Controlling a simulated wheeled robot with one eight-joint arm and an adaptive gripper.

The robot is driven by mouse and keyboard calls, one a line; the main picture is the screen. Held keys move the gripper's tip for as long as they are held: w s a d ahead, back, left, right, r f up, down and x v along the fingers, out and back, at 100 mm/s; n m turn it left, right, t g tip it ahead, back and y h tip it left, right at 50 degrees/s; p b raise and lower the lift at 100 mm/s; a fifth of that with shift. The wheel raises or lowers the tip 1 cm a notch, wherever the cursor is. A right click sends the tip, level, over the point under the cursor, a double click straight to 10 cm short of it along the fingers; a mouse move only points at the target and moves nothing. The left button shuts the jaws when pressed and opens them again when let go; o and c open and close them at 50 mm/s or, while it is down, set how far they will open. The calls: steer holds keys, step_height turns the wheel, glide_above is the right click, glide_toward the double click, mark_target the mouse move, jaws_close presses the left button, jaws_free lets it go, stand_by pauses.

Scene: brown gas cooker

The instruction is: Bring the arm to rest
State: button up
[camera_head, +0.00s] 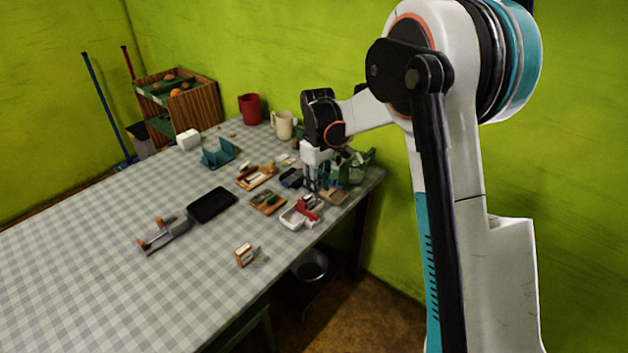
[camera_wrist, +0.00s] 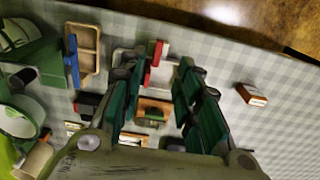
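My arm reaches over the far right part of the checked table (camera_head: 110,230). My gripper (camera_head: 311,186) points down above the clutter there, beside a green device (camera_head: 352,168). In the wrist view my gripper (camera_wrist: 155,78) has its two green-padded fingers apart, with nothing visibly held between them. Below and between the fingers show a white tray (camera_wrist: 167,80) with a red item (camera_wrist: 158,52), and a small wooden tray (camera_wrist: 152,105). The height of the fingertips above these things is hard to tell.
A red mug (camera_head: 250,109) and a cream jug (camera_head: 283,125) stand at the back. A black tray (camera_head: 212,205), a grey tool (camera_head: 165,235) and a small orange-and-white box (camera_head: 244,255) lie nearer. The table's left part is clear. A bin (camera_head: 311,265) stands below the table edge.

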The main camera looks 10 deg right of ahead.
steer(key=s+r+m+t, duration=0.3)
steer(key=s+r, duration=1.1)
steer(key=s+m+t, duration=0.4)
steer(key=s, duration=1.4)
steer(key=shift+s+d, duration=0.2)
steer(key=shift+d, duration=0.25)
